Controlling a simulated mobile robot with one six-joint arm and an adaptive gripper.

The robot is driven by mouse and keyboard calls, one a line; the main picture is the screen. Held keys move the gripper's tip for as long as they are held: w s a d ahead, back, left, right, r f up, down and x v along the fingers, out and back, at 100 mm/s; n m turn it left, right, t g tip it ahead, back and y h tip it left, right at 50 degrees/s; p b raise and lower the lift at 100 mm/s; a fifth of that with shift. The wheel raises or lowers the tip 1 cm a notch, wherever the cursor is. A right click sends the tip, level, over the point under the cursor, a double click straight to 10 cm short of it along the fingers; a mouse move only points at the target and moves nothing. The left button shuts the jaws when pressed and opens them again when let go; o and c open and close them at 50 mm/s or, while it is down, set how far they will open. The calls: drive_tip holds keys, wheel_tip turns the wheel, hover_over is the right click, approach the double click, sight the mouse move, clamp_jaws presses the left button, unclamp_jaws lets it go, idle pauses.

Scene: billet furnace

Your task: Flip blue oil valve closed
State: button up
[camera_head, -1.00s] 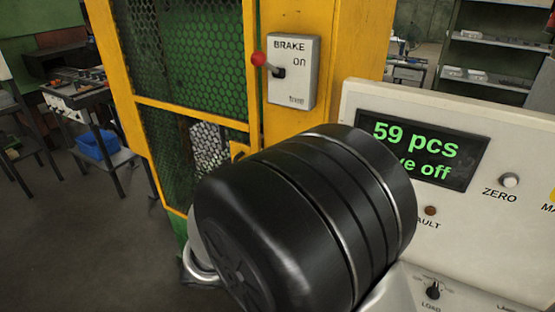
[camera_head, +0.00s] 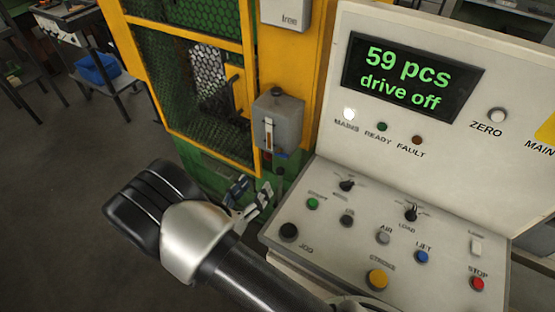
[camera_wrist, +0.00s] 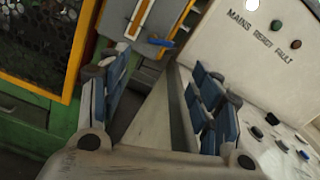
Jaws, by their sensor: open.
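The blue oil valve handle (camera_wrist: 160,43) shows in the wrist view as a small blue lever at the bottom of a grey oil unit, lying roughly crosswise. In the head view only a small blue part of the valve (camera_head: 281,155) shows, under the grey oil unit (camera_head: 290,118) with its sight glass. My gripper (camera_head: 252,192) is open and empty, below and to the left of the valve. In the wrist view my gripper's blue-padded fingers (camera_wrist: 160,72) are spread wide, and the handle lies beyond them, apart from both tips.
A yellow frame with a mesh guard (camera_head: 200,85) stands left of the oil unit. A control panel (camera_head: 330,225) with buttons and knobs fills the right, close to my gripper. Its display (camera_head: 408,77) reads "59 pcs drive off". Open floor lies at left.

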sight(280, 156)
drive_tip(key=b+x, duration=0.1)
drive_tip(key=x, duration=1.2)
drive_tip(key=shift+s+r, duration=0.1)
drive_tip(key=shift+c, duration=0.4)
drive_tip(key=shift+b, duration=0.3)
drive_tip(key=c, duration=1)
drive_tip(key=shift+f+m+b, duration=0.15)
drive_tip(key=shift+m+b, duration=0.4)
drive_tip(key=shift+m, duration=0.3)
drive_tip(key=shift+f+m+b, duration=0.15)
drive_tip(key=shift+m+b, duration=0.4)
drive_tip(key=shift+m, duration=0.3)
drive_tip(key=o, duration=1.1)
drive_tip(key=shift+s, duration=0.1)
